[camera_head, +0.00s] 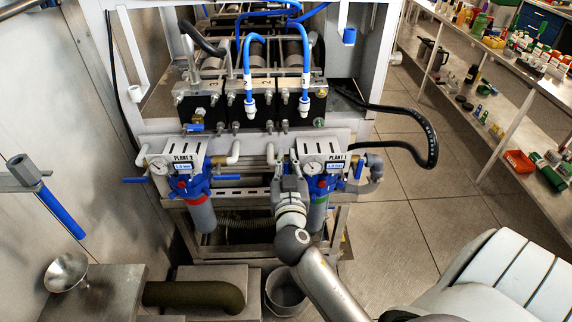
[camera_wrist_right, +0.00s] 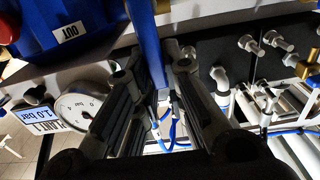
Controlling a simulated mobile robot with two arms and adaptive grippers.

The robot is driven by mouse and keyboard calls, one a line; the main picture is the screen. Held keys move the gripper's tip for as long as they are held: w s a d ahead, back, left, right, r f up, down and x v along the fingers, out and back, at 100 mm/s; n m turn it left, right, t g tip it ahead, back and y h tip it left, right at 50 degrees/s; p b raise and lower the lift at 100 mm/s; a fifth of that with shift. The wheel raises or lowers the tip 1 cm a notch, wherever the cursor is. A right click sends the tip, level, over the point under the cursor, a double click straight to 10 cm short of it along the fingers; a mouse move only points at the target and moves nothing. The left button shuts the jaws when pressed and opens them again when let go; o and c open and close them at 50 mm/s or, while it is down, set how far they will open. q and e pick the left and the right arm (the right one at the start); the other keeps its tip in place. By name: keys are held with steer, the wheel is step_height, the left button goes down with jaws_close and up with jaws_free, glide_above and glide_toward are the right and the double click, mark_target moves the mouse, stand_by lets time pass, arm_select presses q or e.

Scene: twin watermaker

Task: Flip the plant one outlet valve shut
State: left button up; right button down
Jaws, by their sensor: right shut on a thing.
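The PLANT 1 filter unit (camera_head: 325,184) stands right of centre in the head view, with a gauge, a small display and a blue housing. My right gripper (camera_head: 287,168) is at its left side and hides the outlet valve there. In the right wrist view, a blue lever (camera_wrist_right: 146,38) runs down between the two fingers of my right gripper (camera_wrist_right: 155,78), which is shut on it. The blue housing (camera_wrist_right: 60,25) there carries an OUT label (camera_wrist_right: 72,32). The gauge (camera_wrist_right: 82,107) is left of the fingers. My left gripper is not in view.
The PLANT 2 unit (camera_head: 186,176) with its blue levers is to the left. Above are metal blocks with blue hoses (camera_head: 247,60). A black hose (camera_head: 432,140) loops at right. A wall valve (camera_head: 22,168) and metal funnel (camera_head: 66,272) are at left; a crowded shelf (camera_head: 520,75) is at right.

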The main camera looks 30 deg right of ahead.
steer(key=c, duration=1.8)
jaws_free()
steer(key=shift+o, duration=0.2)
